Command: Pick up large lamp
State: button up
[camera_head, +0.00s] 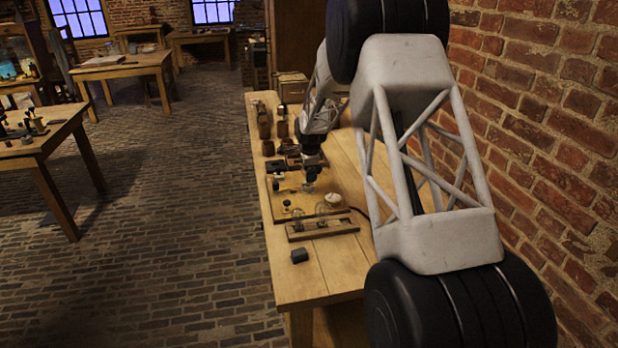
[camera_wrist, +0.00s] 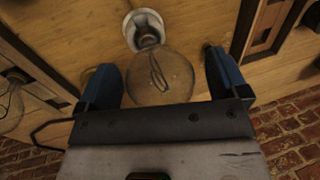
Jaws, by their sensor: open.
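The large lamp (camera_wrist: 160,78) is a clear round glass bulb with a filament inside, set in a white base (camera_wrist: 146,30), in the wrist view. My gripper (camera_wrist: 157,62) is open, with one blue finger on each side of the bulb. I see gaps between the glass and both fingers, so nothing is gripped. In the head view my gripper (camera_head: 308,178) is low over the wooden workbench (camera_head: 300,285). The lamp is too small and too covered there to make out clearly.
A smaller board with bulbs (camera_head: 322,229) lies in front of my gripper, and a dark block (camera_head: 299,256) is nearer the bench's front edge. Brown jars (camera_head: 265,122) stand farther back. Another glass bulb (camera_wrist: 10,104) is at the wrist view's left. A brick wall (camera_head: 545,110) rises at right.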

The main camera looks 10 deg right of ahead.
jog(key=c, duration=1.1)
jog(key=shift+w+r+v, duration=0.1)
jog(key=shift+w+v, duration=0.25)
jog(key=shift+v, duration=1.3)
jog(key=shift+w+r+v, duration=0.1)
jog(key=shift+w+v, duration=0.3)
jog(key=shift+v, duration=1.25)
jog(key=shift+w+r+v, duration=0.1)
jog(key=shift+w+v, duration=0.25)
jog(key=shift+v, duration=1.25)
